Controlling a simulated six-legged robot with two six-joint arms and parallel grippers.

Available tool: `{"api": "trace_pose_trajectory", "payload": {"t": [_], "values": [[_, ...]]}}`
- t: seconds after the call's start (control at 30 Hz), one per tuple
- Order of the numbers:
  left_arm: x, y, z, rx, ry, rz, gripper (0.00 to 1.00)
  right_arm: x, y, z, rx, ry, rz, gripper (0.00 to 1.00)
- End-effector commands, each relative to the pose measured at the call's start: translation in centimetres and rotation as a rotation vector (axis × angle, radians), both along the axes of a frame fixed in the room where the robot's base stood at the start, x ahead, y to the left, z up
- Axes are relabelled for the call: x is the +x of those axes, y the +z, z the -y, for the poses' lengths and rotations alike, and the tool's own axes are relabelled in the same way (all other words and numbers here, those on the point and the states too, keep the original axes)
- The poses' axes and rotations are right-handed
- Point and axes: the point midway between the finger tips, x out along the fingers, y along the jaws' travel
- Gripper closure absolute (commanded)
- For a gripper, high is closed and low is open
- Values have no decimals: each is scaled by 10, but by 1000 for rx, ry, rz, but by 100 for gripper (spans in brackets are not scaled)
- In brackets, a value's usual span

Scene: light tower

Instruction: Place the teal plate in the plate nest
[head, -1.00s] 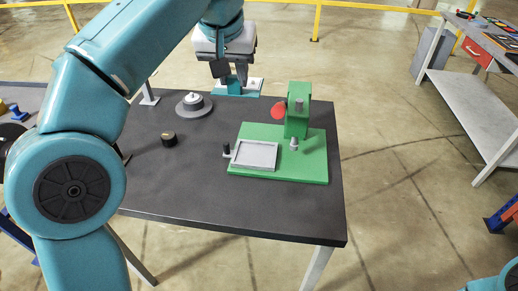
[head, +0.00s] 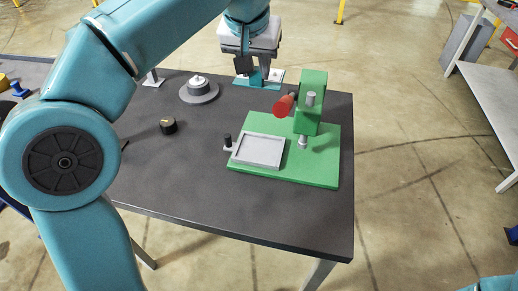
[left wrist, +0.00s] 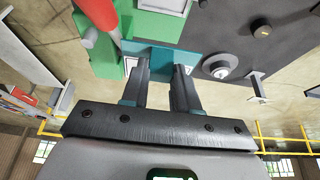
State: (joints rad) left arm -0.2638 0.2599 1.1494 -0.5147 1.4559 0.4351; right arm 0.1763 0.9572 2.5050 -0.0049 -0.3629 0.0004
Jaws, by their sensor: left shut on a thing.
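My left gripper (head: 254,68) is shut on the teal plate (head: 258,86) over the table's back edge. The plate has pale patches on its top; my fingers hide part of it. In the left wrist view the plate (left wrist: 155,54) shows between and beyond the fingertips (left wrist: 160,68). I cannot tell its height above the table. The plate nest appears to be the grey square tray (head: 258,151) on the green base (head: 310,172); it is empty and lies nearer the front, apart from the plate. My right gripper is out of view.
A green post (head: 311,95) with a red cylinder (head: 285,105) stands on the base, just right of the plate. A black-topped peg (head: 227,141) stands at the tray's left. A grey round fixture (head: 198,90) and a black knob (head: 168,126) are to the left on the dark table (head: 200,180).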

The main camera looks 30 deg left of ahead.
Motion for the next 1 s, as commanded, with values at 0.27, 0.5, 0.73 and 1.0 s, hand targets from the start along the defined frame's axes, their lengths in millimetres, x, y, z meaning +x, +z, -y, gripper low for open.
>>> {"api": "trace_pose_trajectory", "payload": {"t": [0.27,0.5,0.73,1.0], "values": [[-2,-90,0,1,1,-2,100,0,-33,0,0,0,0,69],[0,-156,0,1,2,-3,100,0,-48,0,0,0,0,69],[3,-186,0,1,1,0,100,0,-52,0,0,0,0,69],[3,-224,0,0,1,-1,100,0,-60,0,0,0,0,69]]}}
